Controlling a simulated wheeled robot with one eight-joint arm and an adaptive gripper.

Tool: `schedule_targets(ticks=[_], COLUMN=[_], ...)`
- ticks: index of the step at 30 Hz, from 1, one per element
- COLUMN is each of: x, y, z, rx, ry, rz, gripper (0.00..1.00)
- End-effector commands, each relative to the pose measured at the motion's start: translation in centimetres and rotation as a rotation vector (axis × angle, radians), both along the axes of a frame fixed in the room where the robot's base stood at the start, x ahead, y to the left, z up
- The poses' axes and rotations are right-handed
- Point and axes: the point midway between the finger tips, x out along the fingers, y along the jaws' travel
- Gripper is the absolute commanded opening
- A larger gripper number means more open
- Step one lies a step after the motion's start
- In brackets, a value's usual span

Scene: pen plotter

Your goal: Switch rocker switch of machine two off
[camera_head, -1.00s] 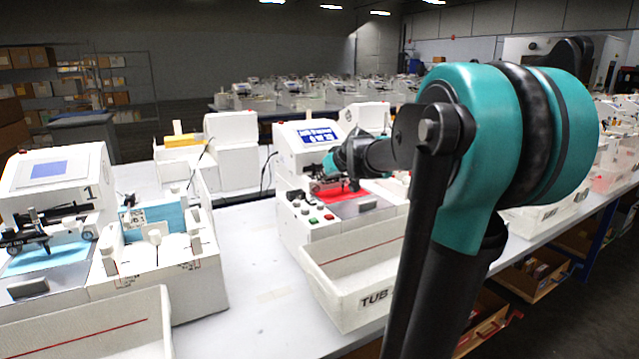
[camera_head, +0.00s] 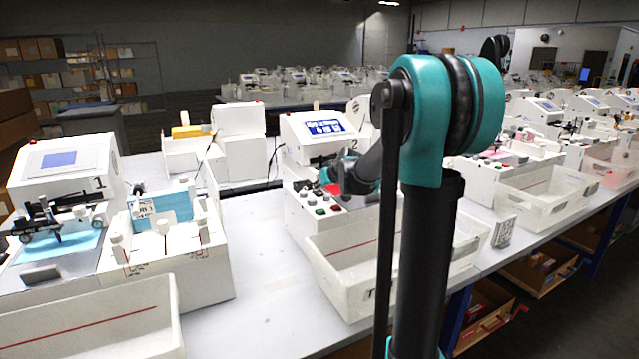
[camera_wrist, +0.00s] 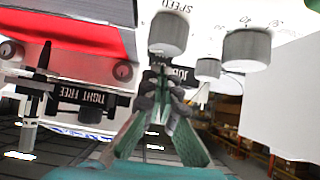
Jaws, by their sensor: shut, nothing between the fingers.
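Machine two (camera_head: 305,150) is the white machine in the middle of the head view, with a lit blue screen and a "2" on its housing. My gripper (camera_head: 328,188) is low over its control panel, partly hidden by my own wrist. In the wrist view my gripper (camera_wrist: 158,78) has its fingers together and empty, close to the panel. I cannot clearly make out the rocker switch in either view, nor whether the fingers touch the panel.
A white tub (camera_head: 335,275) stands in front of machine two. Machine one (camera_head: 65,165) is at the left, with a fixture holding a blue sheet beside it. The table (camera_head: 262,275) is clear between them. My upright arm hides part of machine two's right side. More machines line the right.

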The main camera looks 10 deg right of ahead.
Motion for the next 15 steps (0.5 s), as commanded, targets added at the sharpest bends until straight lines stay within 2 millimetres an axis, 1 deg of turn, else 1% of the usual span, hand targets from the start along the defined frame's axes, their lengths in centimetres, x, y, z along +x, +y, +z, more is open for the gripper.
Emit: schedule_targets(ticks=[7,12,15], x=[0.02,0.41,0.29], y=[0.00,0.15,0.11], z=[0.01,-0.40,-0.44], rx=[-0.001,-0.023,-0.021], ry=[0.002,0.074,0.070], rz=[0.000,0.003,0.002], gripper=[0.00,0.00,0.00])
